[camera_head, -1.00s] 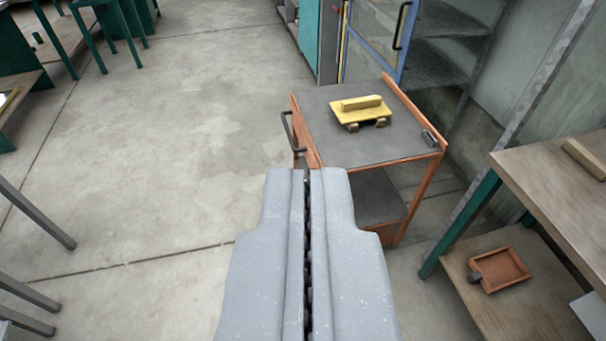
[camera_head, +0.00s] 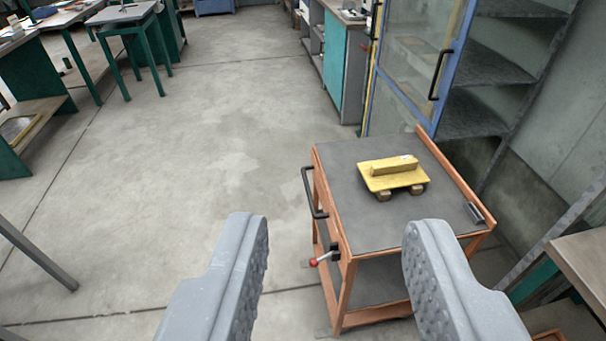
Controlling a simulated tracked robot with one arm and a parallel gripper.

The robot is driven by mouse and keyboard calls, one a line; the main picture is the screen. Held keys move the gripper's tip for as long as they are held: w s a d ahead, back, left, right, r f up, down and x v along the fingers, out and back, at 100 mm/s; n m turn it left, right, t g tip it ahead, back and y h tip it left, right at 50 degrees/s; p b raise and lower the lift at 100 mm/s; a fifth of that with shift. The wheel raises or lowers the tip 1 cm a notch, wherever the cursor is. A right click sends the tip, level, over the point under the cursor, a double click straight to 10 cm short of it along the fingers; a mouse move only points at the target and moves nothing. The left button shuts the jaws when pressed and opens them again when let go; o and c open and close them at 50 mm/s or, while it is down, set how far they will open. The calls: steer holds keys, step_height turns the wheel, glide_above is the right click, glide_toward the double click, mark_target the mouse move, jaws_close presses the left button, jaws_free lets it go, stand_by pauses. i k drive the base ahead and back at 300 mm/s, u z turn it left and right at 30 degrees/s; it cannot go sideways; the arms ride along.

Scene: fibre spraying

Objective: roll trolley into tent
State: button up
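The trolley (camera_head: 370,222) is an orange-framed cart with a grey top and a lower shelf, standing on the floor right of centre. A black handle (camera_head: 311,193) sticks out from its left side. A lever with a red knob (camera_head: 322,259) is at its near left corner. A yellow block-like piece (camera_head: 394,175) lies on its top. My gripper (camera_head: 335,232) is open and empty. Its fingers appear in front of the trolley's near side, the right one overlapping the near right part. I cannot tell whether they touch it. No tent is seen.
A glass-doored blue cabinet (camera_head: 418,55) and grey shelves (camera_head: 495,66) stand behind the trolley. A workbench (camera_head: 585,250) is at the right edge. Green-legged tables (camera_head: 130,28) stand at the upper left. The floor (camera_head: 200,150) left of the trolley is clear.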

mark_target(362, 282)
steer(key=u, duration=0.4)
steer(key=i, duration=1.45)
steer(key=u, duration=0.5)
